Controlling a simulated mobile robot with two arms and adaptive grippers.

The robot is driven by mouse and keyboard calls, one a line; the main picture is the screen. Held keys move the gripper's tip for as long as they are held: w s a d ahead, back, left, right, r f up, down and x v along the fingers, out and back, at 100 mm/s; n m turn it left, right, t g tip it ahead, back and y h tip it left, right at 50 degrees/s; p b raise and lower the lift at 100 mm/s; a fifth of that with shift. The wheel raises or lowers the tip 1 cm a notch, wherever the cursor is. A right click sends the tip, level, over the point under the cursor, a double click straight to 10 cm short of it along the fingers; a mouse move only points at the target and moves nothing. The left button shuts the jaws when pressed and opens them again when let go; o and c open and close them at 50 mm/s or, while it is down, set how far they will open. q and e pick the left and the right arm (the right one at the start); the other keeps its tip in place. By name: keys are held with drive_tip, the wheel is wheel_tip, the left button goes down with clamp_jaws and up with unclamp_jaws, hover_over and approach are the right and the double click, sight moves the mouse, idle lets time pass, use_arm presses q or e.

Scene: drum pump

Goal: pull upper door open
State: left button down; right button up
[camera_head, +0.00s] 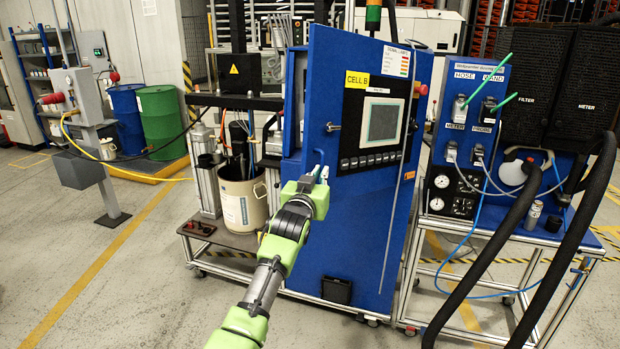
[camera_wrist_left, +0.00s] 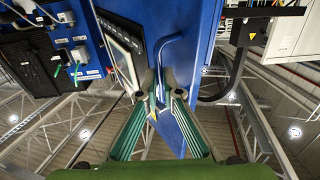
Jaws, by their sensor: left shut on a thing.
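The upper door (camera_head: 335,80) is a tall blue panel with a "CELL B" label, a screen (camera_head: 382,122) and a row of buttons. It stands at an angle, its left edge out in front of the blue cabinet body (camera_head: 292,100). In the left wrist view my left gripper (camera_wrist_left: 162,92) is shut on a bent blue handle (camera_wrist_left: 164,52) on the door face. In the head view the arm hides most of this hold. My right gripper is not in view.
A cream bucket (camera_head: 243,203) and a metal cylinder stand on the cart left of the cabinet. At right are a blue gauge panel (camera_head: 465,130) and thick black hoses (camera_head: 500,250). Open floor (camera_head: 150,270) lies at the left front.

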use_arm(q)
drive_tip(key=c, duration=2.6)
unclamp_jaws()
drive_tip(key=shift+s+d+r, duration=0.15)
drive_tip(key=shift+d+r, duration=0.3)
drive_tip(key=shift+d, duration=0.05)
drive_tip(key=o, duration=0.4)
drive_tip(key=shift+d+f, duration=0.1)
drive_tip(key=shift+d, duration=0.15)
drive_tip(key=shift+w+d+f, duration=0.1)
drive_tip(key=shift+w+f, duration=0.2)
drive_tip(key=shift+f, duration=0.05)
drive_tip(key=v, duration=1.2)
